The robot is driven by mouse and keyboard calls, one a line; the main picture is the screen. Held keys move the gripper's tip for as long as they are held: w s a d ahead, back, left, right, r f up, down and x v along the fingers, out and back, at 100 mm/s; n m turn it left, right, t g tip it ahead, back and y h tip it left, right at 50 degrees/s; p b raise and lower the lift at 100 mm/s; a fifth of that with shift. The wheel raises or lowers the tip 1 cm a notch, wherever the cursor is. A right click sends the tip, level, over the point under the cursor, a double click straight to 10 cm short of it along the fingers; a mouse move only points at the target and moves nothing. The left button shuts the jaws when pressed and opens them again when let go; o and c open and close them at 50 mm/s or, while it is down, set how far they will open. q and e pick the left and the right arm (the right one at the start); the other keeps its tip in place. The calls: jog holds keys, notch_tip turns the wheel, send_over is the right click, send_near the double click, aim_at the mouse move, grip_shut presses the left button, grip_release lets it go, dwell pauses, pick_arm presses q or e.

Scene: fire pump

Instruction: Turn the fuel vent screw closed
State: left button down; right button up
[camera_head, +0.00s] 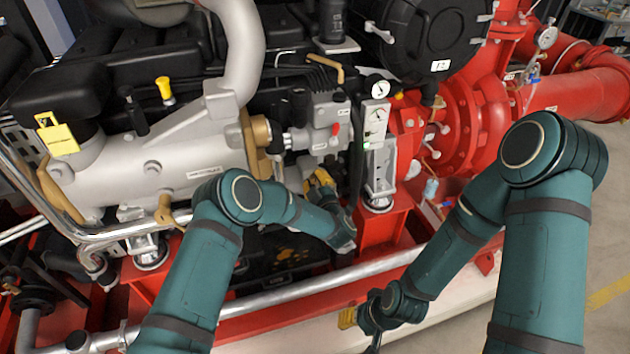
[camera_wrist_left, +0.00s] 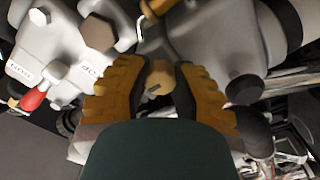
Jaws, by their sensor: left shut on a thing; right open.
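The fuel vent screw (camera_wrist_left: 160,78) is a small brass-coloured hex-headed piece in the middle of the left wrist view. My left gripper (camera_wrist_left: 158,88) has its ribbed yellow fingers on both sides of the screw and is shut on it. In the head view my left gripper (camera_head: 318,181) reaches in under the grey filter housing, and the screw is hidden there. My right gripper (camera_head: 347,318) is low in the head view, away from the engine parts, open and mostly hidden by its own wrist.
A grey block with a red lever (camera_head: 335,130) sits above my left gripper; the lever also shows in the left wrist view (camera_wrist_left: 38,92). A silver cylinder (camera_head: 185,160) is to the left. A red bracket (camera_head: 380,225) stands close on the right. A silver rail (camera_head: 310,290) runs below.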

pick_arm(q)
jog(key=shift+d, duration=0.15)
jog(key=c, duration=0.7)
grip_release()
jog(key=shift+c, duration=0.2)
jog(key=v, duration=1.2)
